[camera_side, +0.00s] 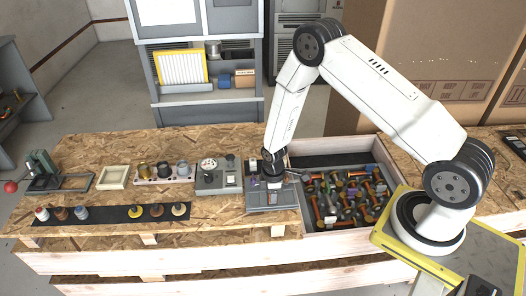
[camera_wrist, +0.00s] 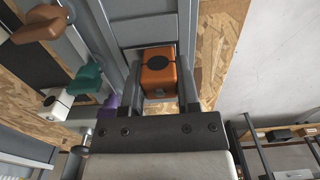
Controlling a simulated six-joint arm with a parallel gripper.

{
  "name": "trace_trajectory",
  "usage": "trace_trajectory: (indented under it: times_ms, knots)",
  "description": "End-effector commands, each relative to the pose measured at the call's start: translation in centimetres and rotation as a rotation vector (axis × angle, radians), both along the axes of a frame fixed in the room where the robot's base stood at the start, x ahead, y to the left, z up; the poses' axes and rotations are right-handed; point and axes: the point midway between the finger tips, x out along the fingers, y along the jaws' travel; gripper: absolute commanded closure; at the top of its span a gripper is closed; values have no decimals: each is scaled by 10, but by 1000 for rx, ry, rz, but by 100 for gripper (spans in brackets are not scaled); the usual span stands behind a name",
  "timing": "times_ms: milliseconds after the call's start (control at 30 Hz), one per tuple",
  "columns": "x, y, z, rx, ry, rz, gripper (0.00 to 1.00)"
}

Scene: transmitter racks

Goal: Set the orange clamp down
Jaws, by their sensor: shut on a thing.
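The orange clamp (camera_wrist: 158,75) is a small block with a dark round spot on its face. In the wrist view it sits between the two fingers of my gripper (camera_wrist: 161,88), which is shut on it. In the side view my gripper (camera_side: 272,172) points down over a grey fixture (camera_side: 284,207) at the left edge of the sunken bin. The clamp is too small and covered to make out clearly there. Grey metal lies close behind the clamp in the wrist view; I cannot tell whether they touch.
Green (camera_wrist: 84,78), white (camera_wrist: 56,102) and purple (camera_wrist: 108,106) pieces stand along a rail left of the clamp. The bin (camera_side: 372,221) holds many loose coloured parts. A grey box with a dial (camera_side: 218,182) is left of the fixture.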

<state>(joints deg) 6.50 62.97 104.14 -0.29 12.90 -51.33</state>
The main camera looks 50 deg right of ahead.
Motion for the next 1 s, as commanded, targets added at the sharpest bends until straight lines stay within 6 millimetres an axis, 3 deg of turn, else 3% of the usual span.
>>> trace_trajectory:
  times_ms: [367,867,1000]
  knots:
    - [1,0,30,1,-4,0,100]
    - [-51,4,89,1,-2,0,100]
    - [-74,6,99,1,0,-1,100]
